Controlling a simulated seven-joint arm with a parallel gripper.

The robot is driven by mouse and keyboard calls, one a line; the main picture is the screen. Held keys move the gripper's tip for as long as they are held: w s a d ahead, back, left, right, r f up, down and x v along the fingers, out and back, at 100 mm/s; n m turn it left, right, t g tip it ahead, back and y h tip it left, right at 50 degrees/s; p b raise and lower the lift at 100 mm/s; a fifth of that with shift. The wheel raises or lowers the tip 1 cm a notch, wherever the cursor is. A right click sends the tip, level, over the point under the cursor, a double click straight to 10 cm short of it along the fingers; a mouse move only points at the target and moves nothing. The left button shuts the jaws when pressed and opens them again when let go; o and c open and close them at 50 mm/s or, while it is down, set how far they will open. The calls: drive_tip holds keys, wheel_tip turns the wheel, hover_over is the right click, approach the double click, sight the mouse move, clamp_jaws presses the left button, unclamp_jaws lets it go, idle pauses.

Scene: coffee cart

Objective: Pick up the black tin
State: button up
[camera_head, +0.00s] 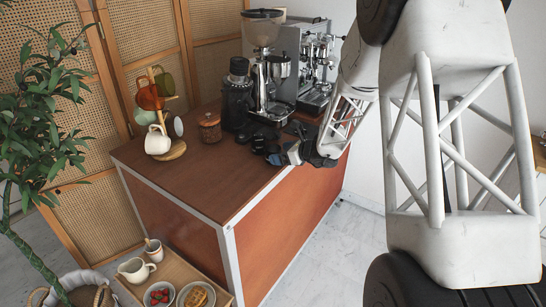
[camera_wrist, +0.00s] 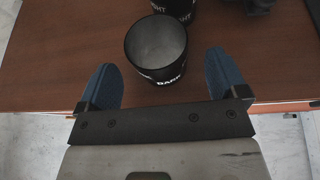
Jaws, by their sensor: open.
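A black tin (camera_wrist: 156,72) with white lettering that seems to read "DARK" stands upright on the wooden counter in the wrist view. Its top looks open and grey inside. My gripper (camera_wrist: 161,62) is open, with one blue finger to the left of the tin and one to the right, apart from it. A second black tin (camera_wrist: 177,9), lettered "LIGHT", stands just behind. In the head view my gripper (camera_head: 283,156) is at the counter's right edge, beside several small black tins (camera_head: 258,144); I cannot tell there which is which.
A coffee grinder (camera_head: 265,80) and an espresso machine (camera_head: 312,65) stand behind the tins. A brown jar (camera_head: 210,128) and a mug tree (camera_head: 172,150) stand to the left. The front left of the counter (camera_head: 215,180) is clear. A lower tray (camera_head: 172,273) holds dishes.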

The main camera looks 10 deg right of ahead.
sight(267, 149)
drive_tip(key=shift+x, duration=1.95)
drive_tip(key=c, duration=1.1)
drive_tip(key=shift+r, duration=0.2)
drive_tip(key=shift+r, duration=0.8)
drive_tip(key=shift+s+r, duration=0.1)
drive_tip(key=shift+r, duration=0.85)
drive_tip(key=s, duration=1)
drive_tip(key=s+r, duration=0.1)
drive_tip(key=s, duration=0.4)
drive_tip(key=shift+s+d+r, duration=0.1)
drive_tip(key=shift+s, duration=0.3)
